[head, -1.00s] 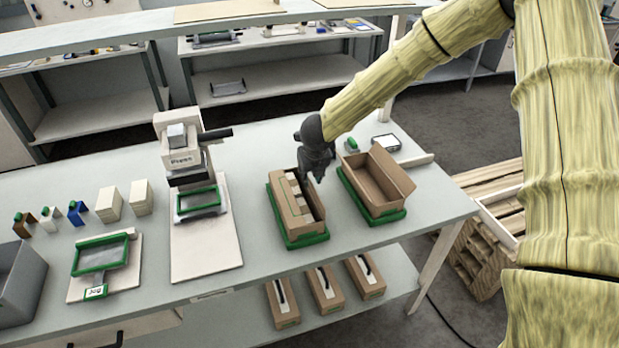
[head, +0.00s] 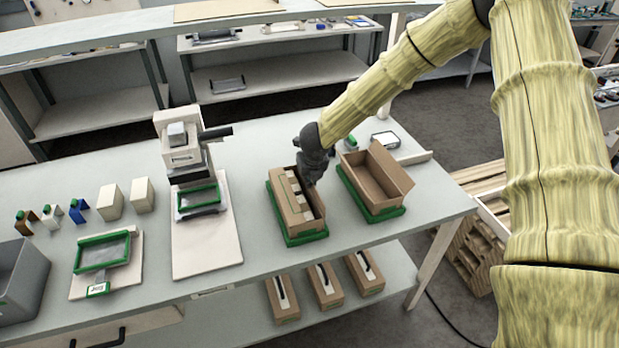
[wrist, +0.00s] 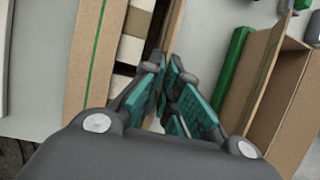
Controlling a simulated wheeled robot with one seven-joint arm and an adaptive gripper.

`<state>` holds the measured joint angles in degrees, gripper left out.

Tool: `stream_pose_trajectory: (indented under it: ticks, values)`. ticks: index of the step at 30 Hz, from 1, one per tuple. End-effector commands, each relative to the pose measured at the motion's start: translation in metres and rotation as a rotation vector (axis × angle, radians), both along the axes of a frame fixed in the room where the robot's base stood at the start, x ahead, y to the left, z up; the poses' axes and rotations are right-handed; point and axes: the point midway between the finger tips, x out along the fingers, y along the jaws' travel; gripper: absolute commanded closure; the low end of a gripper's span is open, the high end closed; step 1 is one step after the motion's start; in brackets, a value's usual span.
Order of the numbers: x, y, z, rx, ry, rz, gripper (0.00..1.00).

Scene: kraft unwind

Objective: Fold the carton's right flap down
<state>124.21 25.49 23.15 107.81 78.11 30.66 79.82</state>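A brown carton (head: 283,225) stands in a green tray (head: 309,238) on the bench, with its left flap (wrist: 92,65) lying over the left side and pale blocks (head: 292,187) inside. In the wrist view, a narrow cardboard strip (wrist: 174,25) runs along the carton's right edge; I cannot tell whether it is the right flap or the wall. My gripper (head: 312,180) is over the far right part of this carton. Its teal fingertips (wrist: 170,62) meet beside that strip, with nothing seen between them. Contact is unclear, and my gripper hides part of the edge.
A second open carton (head: 365,185) in a green tray stands close on the right, its right flap sticking outward. A press (head: 180,150) stands to the left. A small scale-like device (head: 385,139) lies behind the second carton. Bench is clear between press and cartons.

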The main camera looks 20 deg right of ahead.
Motion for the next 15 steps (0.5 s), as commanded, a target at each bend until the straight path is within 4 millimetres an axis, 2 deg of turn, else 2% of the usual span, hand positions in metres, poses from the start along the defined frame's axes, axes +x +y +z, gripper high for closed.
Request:
stream_pose_trajectory:
  ticks: [8,15]
  values:
    - [0.0001,0.0008,-0.0003,-0.011,0.000,0.001,1.00]
    - [0.0001,0.0060,-0.0026,-0.094,-0.004,0.003,1.00]
